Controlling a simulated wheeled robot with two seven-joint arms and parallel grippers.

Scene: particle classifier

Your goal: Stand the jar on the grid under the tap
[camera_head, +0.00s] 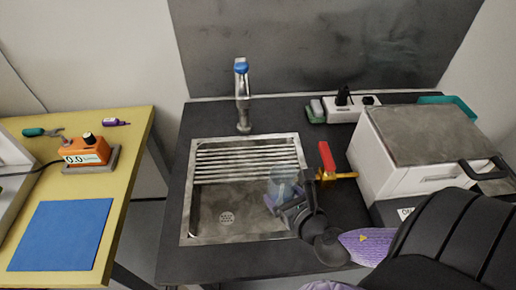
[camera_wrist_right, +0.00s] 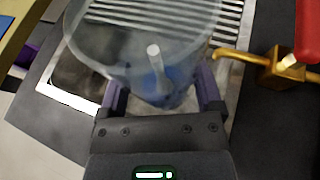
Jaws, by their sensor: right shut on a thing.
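A clear jar (camera_head: 284,180) is held over the right part of the sink, just in front of the grid. It fills the middle of the right wrist view (camera_wrist_right: 150,45), with something blue at its bottom. My right gripper (camera_head: 278,197) is shut on the jar, with a finger on each side in the right wrist view (camera_wrist_right: 160,92). The metal grid (camera_head: 235,160) of parallel bars spans the back of the sink. The tap (camera_head: 243,100), with a blue top, stands behind the grid, left of the jar. My left gripper is not in view.
A brass valve with a red handle (camera_head: 327,157) stands right of the sink, close to my right gripper. A white box-shaped appliance (camera_head: 400,170) is further right. The open sink basin (camera_head: 225,205) lies in front of the grid. A yellow table (camera_head: 125,165) is at left.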

